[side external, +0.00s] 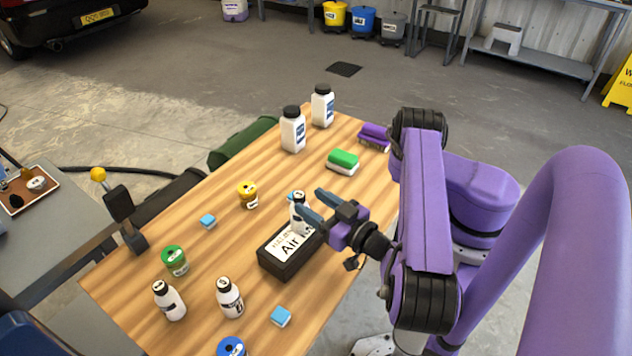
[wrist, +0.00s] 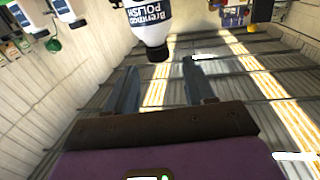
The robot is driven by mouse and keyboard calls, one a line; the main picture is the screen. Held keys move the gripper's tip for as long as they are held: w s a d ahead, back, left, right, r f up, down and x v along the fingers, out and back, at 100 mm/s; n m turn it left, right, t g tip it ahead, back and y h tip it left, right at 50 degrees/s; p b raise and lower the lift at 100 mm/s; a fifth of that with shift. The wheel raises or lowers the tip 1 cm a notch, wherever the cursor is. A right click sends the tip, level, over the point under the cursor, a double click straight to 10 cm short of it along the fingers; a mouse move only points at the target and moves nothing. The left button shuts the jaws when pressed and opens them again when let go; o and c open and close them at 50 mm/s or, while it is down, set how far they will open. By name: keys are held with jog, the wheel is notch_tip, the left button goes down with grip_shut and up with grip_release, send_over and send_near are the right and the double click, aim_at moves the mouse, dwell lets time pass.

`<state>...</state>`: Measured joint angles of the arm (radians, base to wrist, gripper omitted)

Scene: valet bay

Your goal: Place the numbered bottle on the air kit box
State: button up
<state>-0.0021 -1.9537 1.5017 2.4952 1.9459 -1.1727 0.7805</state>
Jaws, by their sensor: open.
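A small white bottle (side external: 299,214) with a black cap is upright at the far end of the black air kit box (side external: 282,262), and looks to stand on its top. Part of its base is hard to make out. My gripper (side external: 309,200) is open close beside the bottle, pointing left. In the wrist view a white bottle (wrist: 146,20) labelled "Brenmor POLISH" shows upside down, beyond the spread fingertips (wrist: 160,72). Nothing shows between the fingers. Two similar small bottles (side external: 169,300) (side external: 229,297) stand near the front; I cannot read a number on any bottle.
Yellow (side external: 248,195), green (side external: 175,261) and blue (side external: 232,346) pots and small blue blocks (side external: 208,221) (side external: 281,316) surround the box.

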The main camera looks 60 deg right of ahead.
jog(key=shift+r, duration=3.05)
jog(key=s+a+f+g+y, duration=0.3)
jog(key=a+f+g, duration=0.4)
jog(key=g, duration=0.2)
jog(key=s+a+r+n+g+y, duration=0.4)
jog(key=s+a+r+n+g, duration=0.15)
jog(key=s+g, duration=0.2)
jog(key=s+d+r+n+g+h, duration=0.1)
jog(key=s+d+r+n+h, duration=0.1)
jog(key=d+r+n, duration=0.7)
jog(key=d+r+h, duration=0.1)
jog(key=d+r, duration=0.1)
jog(key=d, duration=0.3)
jog(key=shift+h, duration=0.4)
